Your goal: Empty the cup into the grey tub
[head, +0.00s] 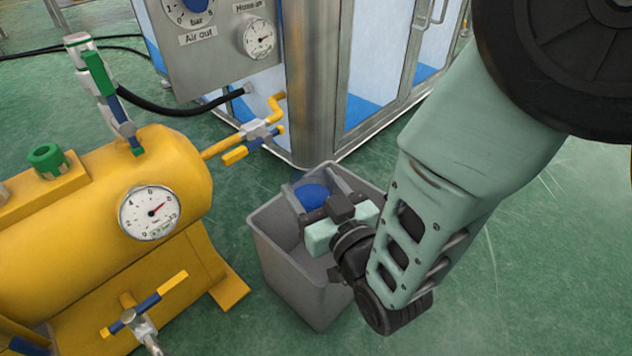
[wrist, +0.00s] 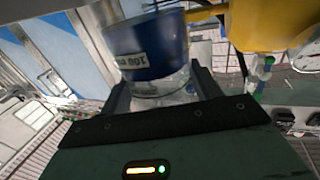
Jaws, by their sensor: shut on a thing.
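The grey tub (head: 272,262) stands on the green floor, open at the top. My gripper (head: 314,208) is over the tub's opening, shut on the cup. The cup's blue part (head: 312,194) shows just beyond the gripper, inside the outline of the tub's rim. In the wrist view the cup (wrist: 148,42) has a blue band with a white label and a clear part below, between my gripper's dark fingers (wrist: 165,88). The cup looks tilted in the head view. Whether anything is inside it or falling from it cannot be seen.
A yellow tank (head: 80,245) with a gauge and valves stands close left of the tub. A metal-framed cabinet (head: 318,80) with a gauge panel (head: 215,45) is behind it. Green floor (head: 540,270) is clear to the right.

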